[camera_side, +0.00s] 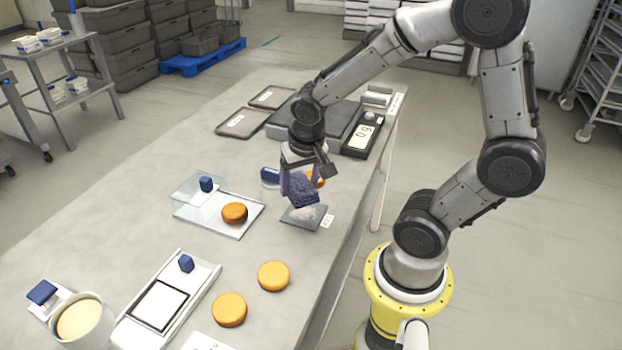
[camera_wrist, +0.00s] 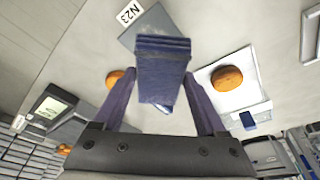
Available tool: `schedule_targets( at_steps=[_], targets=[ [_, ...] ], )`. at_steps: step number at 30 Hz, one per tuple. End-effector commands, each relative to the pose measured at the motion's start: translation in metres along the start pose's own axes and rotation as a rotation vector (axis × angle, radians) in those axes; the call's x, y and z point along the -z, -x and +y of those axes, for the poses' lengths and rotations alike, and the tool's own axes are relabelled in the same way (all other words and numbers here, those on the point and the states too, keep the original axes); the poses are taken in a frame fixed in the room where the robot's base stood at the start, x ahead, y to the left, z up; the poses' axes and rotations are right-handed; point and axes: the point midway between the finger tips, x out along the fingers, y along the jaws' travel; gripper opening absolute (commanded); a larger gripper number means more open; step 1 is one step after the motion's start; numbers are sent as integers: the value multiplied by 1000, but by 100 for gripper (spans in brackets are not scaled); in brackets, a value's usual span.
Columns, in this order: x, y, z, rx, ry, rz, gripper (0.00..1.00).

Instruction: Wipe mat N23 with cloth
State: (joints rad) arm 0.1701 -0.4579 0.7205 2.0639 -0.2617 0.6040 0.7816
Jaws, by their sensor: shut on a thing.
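Mat N23 (camera_side: 298,221) is a small dark grey mat near the table's right edge in the side view, with a paler patch on it. Its white tag reads N23 in the wrist view, where the mat (camera_wrist: 129,38) shows partly behind the cloth. My gripper (camera_side: 297,172) is shut on a folded dark blue-purple cloth (camera_side: 301,190). The cloth (camera_wrist: 163,72) hangs between my gripper's fingers (camera_wrist: 161,90) in the wrist view. The cloth is over the mat's far part in the side view; whether it touches the mat I cannot tell.
A round orange cake (camera_side: 234,212) sits on a white tray left of the mat. Two more rounds (camera_side: 273,276) lie in front; another is partly hidden behind the cloth. A scale (camera_side: 361,138) and dark trays (camera_side: 243,123) stand behind. The table just left of the mat is bare.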

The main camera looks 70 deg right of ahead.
Motion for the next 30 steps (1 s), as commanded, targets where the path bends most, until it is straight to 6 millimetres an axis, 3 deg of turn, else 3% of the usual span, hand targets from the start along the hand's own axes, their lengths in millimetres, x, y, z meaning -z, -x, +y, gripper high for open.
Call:
schedule_targets(
  at_steps=[5,18,30],
  targets=[
    [-4,-16,11,-8,-31,1,30],
    [-12,-43,12,-10,-32,0,30],
    [-15,-55,11,-8,-32,2,30]
  ],
)
